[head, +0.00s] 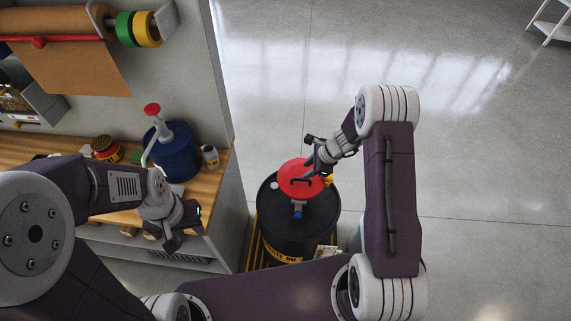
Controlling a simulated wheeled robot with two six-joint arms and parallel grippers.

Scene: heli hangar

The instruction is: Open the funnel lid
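The lid looks closed. A blue part (298,213) shows at its near edge. My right gripper (312,166) is over the lid's upper right edge; whether it touches the lid and how far its fingers are apart is unclear. My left gripper (174,243) hangs in front of the workbench, away from the drum, with no object visible in it. Its finger gap is hard to see.

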